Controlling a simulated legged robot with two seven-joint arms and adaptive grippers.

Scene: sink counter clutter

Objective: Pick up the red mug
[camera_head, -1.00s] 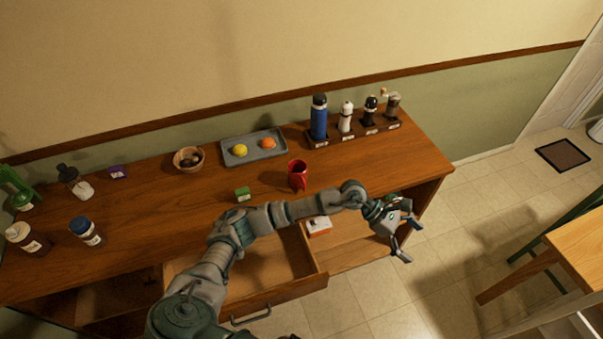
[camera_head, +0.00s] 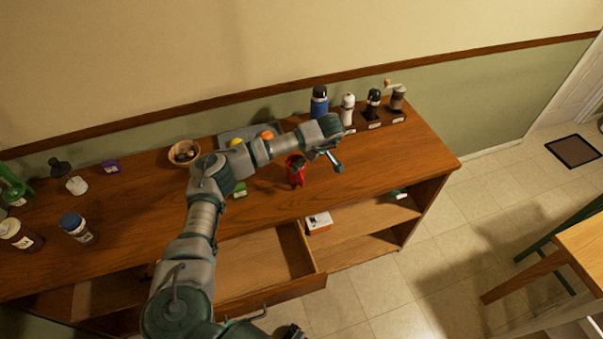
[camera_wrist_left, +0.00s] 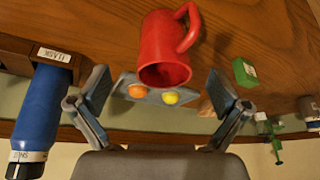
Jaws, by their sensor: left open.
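The red mug (camera_head: 294,178) stands on the wooden counter, partly covered by my left gripper (camera_head: 317,163) in the head view. In the left wrist view the mug (camera_wrist_left: 162,50) is large, with its handle toward the upper right. My left gripper (camera_wrist_left: 158,82) is open, its two fingers apart to either side of the mug's lower part in that picture. Nothing is held. Whether the fingers touch the mug cannot be told, but gaps show on both sides.
A grey tray (camera_head: 228,136) with a yellow and an orange ball lies behind, partly hidden by my arm. A blue bottle (camera_head: 319,103) and several dispensers stand in a rack at the back right. A small green box (camera_head: 240,189) is left of the mug. A drawer (camera_head: 287,289) is open below.

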